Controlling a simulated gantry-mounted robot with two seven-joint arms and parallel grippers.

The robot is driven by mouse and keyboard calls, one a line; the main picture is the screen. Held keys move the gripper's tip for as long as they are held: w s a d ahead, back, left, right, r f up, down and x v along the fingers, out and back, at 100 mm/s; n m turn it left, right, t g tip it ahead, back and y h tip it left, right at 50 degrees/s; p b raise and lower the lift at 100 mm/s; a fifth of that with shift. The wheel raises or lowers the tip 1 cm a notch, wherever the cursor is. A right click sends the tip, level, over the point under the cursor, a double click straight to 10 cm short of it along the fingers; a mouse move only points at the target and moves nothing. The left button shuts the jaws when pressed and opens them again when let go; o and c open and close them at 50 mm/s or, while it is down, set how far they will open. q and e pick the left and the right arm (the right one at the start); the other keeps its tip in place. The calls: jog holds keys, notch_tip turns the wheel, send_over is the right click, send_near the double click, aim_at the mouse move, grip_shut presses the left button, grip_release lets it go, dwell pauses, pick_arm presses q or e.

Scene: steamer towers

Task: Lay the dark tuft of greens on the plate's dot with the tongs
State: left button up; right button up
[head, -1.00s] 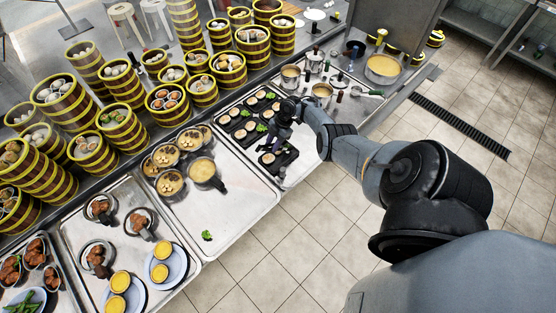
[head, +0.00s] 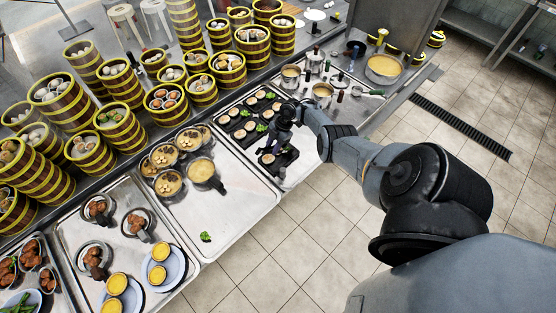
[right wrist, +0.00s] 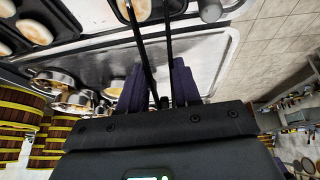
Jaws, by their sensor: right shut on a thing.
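My right gripper (head: 276,143) is over the dark dishes in the middle of the metal counter. In the right wrist view, its purple fingers (right wrist: 158,88) are shut on the black tongs (right wrist: 147,55), whose two thin arms point away and stand apart at the far end. A bright green tuft (head: 206,236) lies alone on the pale tray. Other small greens (head: 262,127) lie among the dark dishes. I cannot tell which tuft is the dark one. A dark plate (head: 289,155) lies under the gripper, partly hidden; no dot can be made out. My left gripper is out of view.
Dark dishes with round pale buns (head: 238,134) lie left of the gripper. Pots of yellow food (head: 201,171) stand on the pale tray, whose front part (head: 235,215) is mostly clear. Tall steamer towers (head: 126,87) line the back left. Pans (head: 322,90) stand behind the gripper.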

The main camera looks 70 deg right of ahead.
dwell(0.4)
dwell(0.3)
jog(key=shift+o, duration=1)
jog(key=shift+o, duration=0.5)
jog(key=shift+c, duration=0.2)
jog(key=shift+o, duration=0.4)
jog(key=shift+o, duration=0.4)
dwell(0.5)
